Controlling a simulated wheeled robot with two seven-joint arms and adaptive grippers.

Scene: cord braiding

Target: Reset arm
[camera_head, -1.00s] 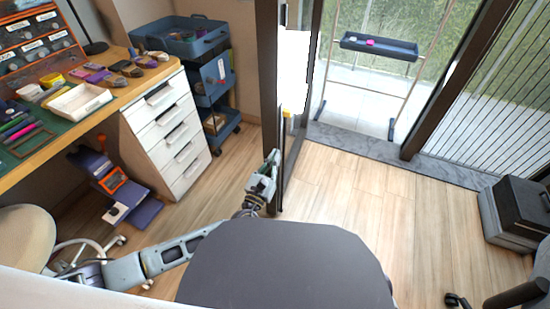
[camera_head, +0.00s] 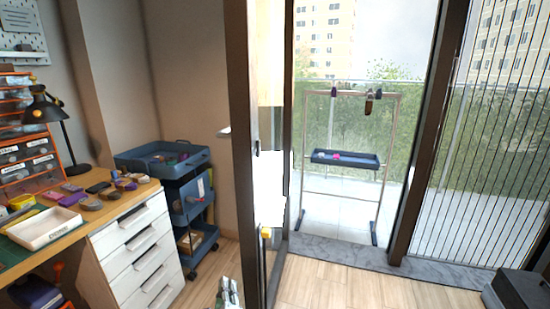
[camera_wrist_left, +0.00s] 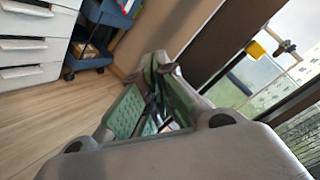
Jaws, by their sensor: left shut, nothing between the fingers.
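My left gripper (camera_head: 229,290) shows at the bottom edge of the head view, just left of the dark door frame. Most of the arm behind it is out of the picture. In the left wrist view its green-padded fingers (camera_wrist_left: 156,104) are shut with nothing held, above the wood floor. My right gripper is in neither view.
A dark door frame post (camera_head: 247,130) stands close to the left gripper. The desk (camera_head: 60,235), white drawers (camera_head: 140,255) and blue cart (camera_head: 165,162) are on the left. A rack with a blue tray (camera_head: 345,160) stands beyond the doorway. Wood floor (camera_head: 320,288) is clear.

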